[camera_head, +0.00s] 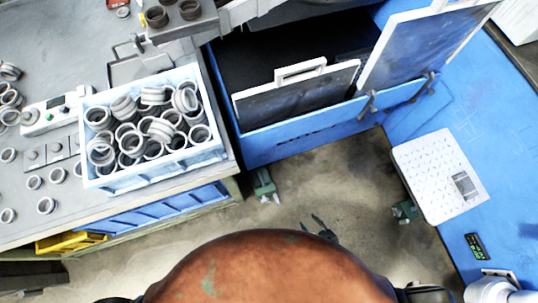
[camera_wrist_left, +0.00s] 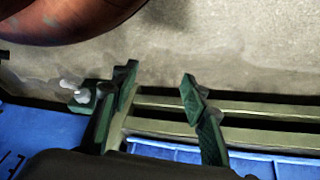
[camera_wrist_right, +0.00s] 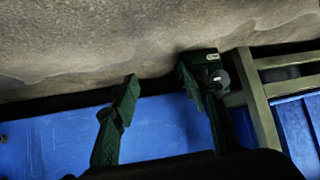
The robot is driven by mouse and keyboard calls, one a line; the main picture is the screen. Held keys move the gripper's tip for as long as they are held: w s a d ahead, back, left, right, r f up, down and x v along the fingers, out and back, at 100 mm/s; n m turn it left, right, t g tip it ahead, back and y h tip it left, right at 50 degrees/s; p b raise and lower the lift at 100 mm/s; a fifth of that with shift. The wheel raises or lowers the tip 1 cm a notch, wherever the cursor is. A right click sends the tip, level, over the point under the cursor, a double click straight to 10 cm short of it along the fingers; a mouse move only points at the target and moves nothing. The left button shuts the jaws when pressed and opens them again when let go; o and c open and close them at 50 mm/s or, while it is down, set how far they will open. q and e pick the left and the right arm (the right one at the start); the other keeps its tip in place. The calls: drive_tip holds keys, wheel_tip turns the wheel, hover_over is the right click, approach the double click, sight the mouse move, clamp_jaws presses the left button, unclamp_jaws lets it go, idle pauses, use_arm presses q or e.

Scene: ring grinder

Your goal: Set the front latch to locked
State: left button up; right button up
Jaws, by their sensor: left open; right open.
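The blue machine (camera_head: 300,137) stands at the back centre with two small dark latch handles on its front edge, one near the middle (camera_head: 369,104) and one farther right (camera_head: 430,82). I cannot tell which is the front latch, or its setting. A framed window panel with a handle (camera_head: 297,92) stands behind that edge. My right gripper (camera_head: 322,228) shows small and dark beside my rounded body, well short of the latches. It is open and empty in the right wrist view (camera_wrist_right: 158,74). My left gripper (camera_wrist_left: 160,76) is open and empty in the left wrist view.
A white-blue bin (camera_head: 152,172) of grey rings sits on the left bench (camera_head: 215,180), with loose rings around it. A larger framed panel (camera_head: 425,45) tilts up at the back right. A white perforated plate (camera_head: 437,170) lies on the right blue surface. Floor (camera_head: 330,180) is open between them.

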drive_tip(key=w+a+f+t+y+b, duration=0.1)
drive_tip(key=w+a+f+y+b, duration=0.15)
drive_tip(key=a+b, duration=0.25)
use_arm(q)
drive_tip(key=w+d+r+t+h+b, duration=0.1)
drive_tip(key=w+d+r+t+b, duration=0.1)
drive_tip(key=w+d+r+b, duration=0.35)
use_arm(e)
drive_tip(key=n+t+y+p, duration=0.1)
drive_tip(key=p, duration=0.1)
approach(279, 203)
drive_tip(key=w+a+f, duration=0.1)
drive_tip(key=w+f, duration=0.1)
drive_tip(key=b+x, duration=0.3)
drive_tip(key=x, duration=0.3)
drive_tip(key=shift+w+a+f, duration=0.15)
drive_tip(key=shift+a+f, duration=0.1)
drive_tip(key=shift+a, duration=0.1)
drive_tip(key=shift+w+a, duration=0.25)
drive_tip(key=shift+w, duration=0.15)
use_arm(q)
drive_tip(key=shift+t, duration=0.9)
drive_tip(key=a+f, duration=0.2)
drive_tip(key=f, duration=0.1)
drive_tip(key=w+a+f, duration=0.1)
drive_tip(key=shift+w+f, duration=0.1)
drive_tip(key=shift+f, duration=0.15)
use_arm(e)
drive_tip(key=shift+c, duration=0.6)
clamp_jaws()
